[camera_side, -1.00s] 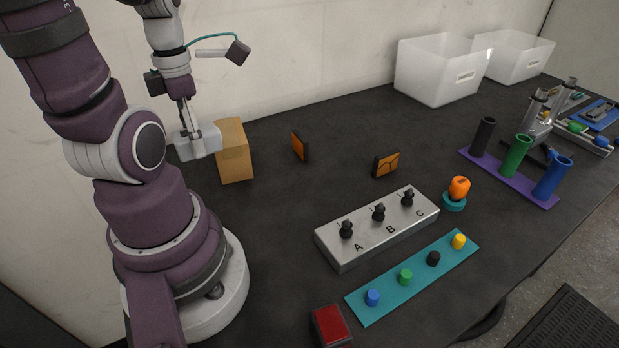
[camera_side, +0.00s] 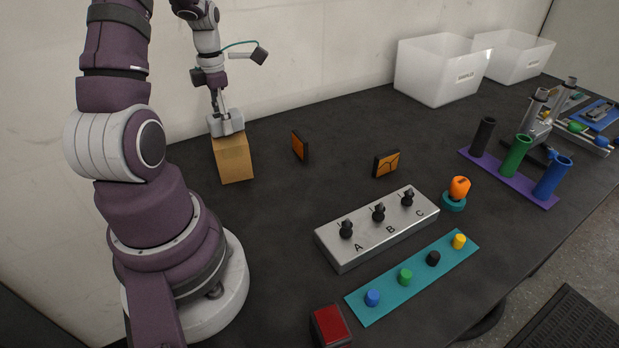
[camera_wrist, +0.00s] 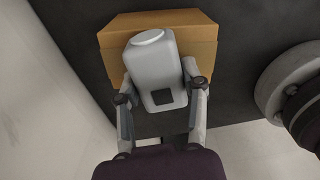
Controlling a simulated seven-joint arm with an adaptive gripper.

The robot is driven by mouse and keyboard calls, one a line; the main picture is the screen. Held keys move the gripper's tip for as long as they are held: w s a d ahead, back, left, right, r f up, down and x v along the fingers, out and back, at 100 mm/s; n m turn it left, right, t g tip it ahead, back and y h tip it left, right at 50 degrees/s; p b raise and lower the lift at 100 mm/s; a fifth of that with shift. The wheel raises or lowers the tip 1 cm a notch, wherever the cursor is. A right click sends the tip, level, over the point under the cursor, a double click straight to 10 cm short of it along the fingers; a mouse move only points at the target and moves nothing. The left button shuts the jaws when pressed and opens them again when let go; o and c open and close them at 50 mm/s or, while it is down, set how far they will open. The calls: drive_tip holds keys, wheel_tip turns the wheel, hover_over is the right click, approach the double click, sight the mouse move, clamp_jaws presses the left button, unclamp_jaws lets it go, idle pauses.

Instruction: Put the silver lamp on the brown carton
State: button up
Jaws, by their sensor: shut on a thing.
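The silver lamp (camera_side: 227,122) is a small grey block at the top of the brown carton (camera_side: 234,160) in the side view. My gripper (camera_side: 218,108) is shut on the lamp from above. In the wrist view the lamp (camera_wrist: 157,72) is between the two fingers of my gripper (camera_wrist: 160,92), slightly tilted, with the carton (camera_wrist: 205,38) behind it. The lamp's underside looks at or just above the carton's top; I cannot tell whether they touch. The carton stands upright on the dark table near the wall.
Two orange-faced small blocks (camera_side: 299,147) (camera_side: 386,164) stand to the right of the carton. Further right are a silver box with knobs A, B, C (camera_side: 350,250), a teal strip with pegs (camera_side: 390,290), and white bins (camera_side: 440,70). The table between is clear.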

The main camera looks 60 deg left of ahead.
drive_tip(key=shift+f, duration=0.1)
drive_tip(key=o, duration=1.2)
drive_tip(key=shift+f, duration=0.1)
drive_tip(key=shift+c, duration=0.2)
wheel_tip(320, 180, up, 12)
drive_tip(key=w+d+r+m+t+y, duration=0.15)
drive_tip(key=w+d+m, duration=0.25)
drive_tip(key=d+m, duration=0.5)
drive_tip(key=s+d+m+t, duration=0.1)
drive_tip(key=d+m+t, duration=0.1)
drive_tip(key=d+m, duration=0.5)
drive_tip(key=s+d+f+m+t+h, duration=0.1)
drive_tip(key=d+m, duration=0.6)
drive_tip(key=m, duration=1.3)
drive_tip(key=shift+d+f+t, duration=0.2)
drive_tip(key=shift+d+t, duration=0.05)
drive_tip(key=shift+t, duration=0.3)
drive_tip(key=shift+h, duration=0.25)
